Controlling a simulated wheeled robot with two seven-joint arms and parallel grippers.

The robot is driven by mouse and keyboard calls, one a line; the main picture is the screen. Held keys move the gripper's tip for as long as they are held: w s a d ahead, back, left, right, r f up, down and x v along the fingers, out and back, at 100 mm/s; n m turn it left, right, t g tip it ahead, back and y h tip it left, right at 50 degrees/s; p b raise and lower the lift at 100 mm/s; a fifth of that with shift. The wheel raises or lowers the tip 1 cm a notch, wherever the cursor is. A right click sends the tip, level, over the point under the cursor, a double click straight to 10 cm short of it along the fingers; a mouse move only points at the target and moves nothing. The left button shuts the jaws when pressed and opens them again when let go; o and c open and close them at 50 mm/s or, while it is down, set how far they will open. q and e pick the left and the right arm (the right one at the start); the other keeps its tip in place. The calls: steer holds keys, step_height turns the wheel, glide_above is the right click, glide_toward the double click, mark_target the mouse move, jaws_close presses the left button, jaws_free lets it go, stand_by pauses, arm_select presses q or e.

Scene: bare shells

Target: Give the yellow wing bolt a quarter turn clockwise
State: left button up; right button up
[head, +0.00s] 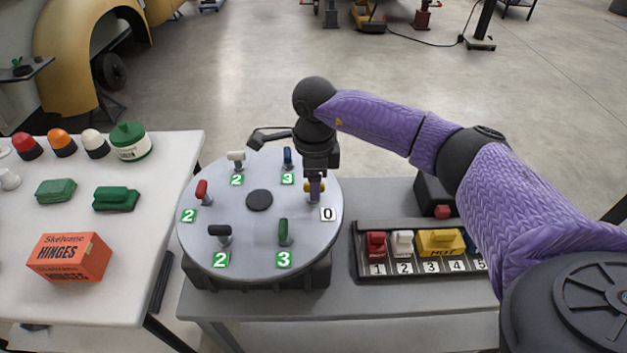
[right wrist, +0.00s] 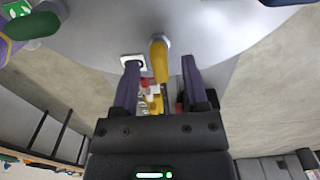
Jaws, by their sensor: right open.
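The yellow wing bolt (head: 307,187) stands on the right side of a round grey disc (head: 235,258), by a white label reading 0 (head: 328,214). My right gripper (head: 315,196) points down over it and partly hides it in the head view. In the right wrist view the yellow wing bolt (right wrist: 159,62) lies between the two purple fingers of my open right gripper (right wrist: 160,70). A gap shows on each side of the bolt, so the fingers do not appear to touch it. My left gripper is not in view.
The disc also bears red (head: 202,189), white (head: 236,158), blue (head: 287,156), black (head: 219,235) and green (head: 283,231) wing bolts with green labels. A tray (head: 362,268) of numbered coloured blocks lies right. A white table (head: 130,250) with an orange box (head: 68,257) stands left.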

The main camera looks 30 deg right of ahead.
jaws_close()
steer(key=shift+m, duration=0.3)
stand_by(0.3)
steer(key=m+p, duration=0.2)
steer(key=m, duration=0.1)
steer(key=shift+r+m, duration=0.1)
steer(key=shift+m, duration=0.3)
steer(key=m+p, duration=0.2)
steer(key=m, duration=0.2)
steer(key=shift+m, duration=0.3)
steer(key=m+p, duration=0.3)
steer(key=m, duration=0.2)
steer(key=m+p, duration=0.1)
steer(key=m, duration=0.2)
steer(key=shift+p, duration=0.35)
steer(key=shift+m, duration=0.4)
